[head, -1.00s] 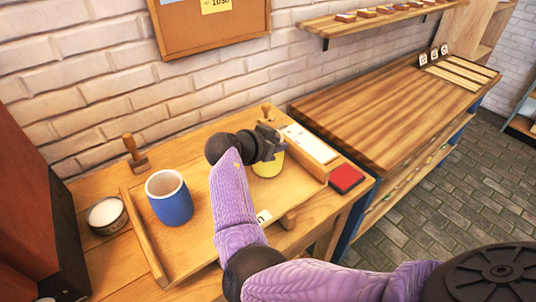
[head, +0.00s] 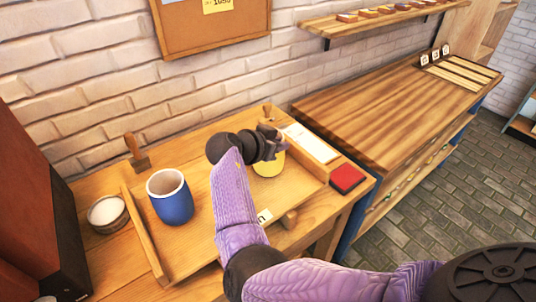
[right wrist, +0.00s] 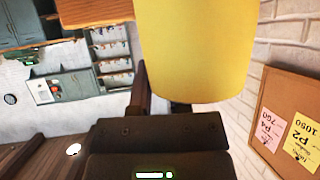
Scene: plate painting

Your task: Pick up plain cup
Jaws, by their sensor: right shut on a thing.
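A yellow cup (head: 267,167) with no visible pattern stands at the right side of the wooden tray (head: 158,262), partly hidden behind my right gripper (head: 273,143). My right gripper is shut on this cup near its upper part. In the right wrist view the plain yellow cup (right wrist: 196,45) fills the top middle, against the dark fingers. I cannot tell whether its base touches the tray. A blue cup (head: 172,204) with a pale inside stands upright at the tray's left side, apart from the gripper. My left gripper is not in view.
A small round bowl of white stuff (head: 105,213) is left of the tray. A wooden stamp (head: 136,153) stands behind it. A red pad (head: 347,178) lies right of the tray. A brick wall rises behind. The long wooden counter (head: 385,95) at right is mostly clear.

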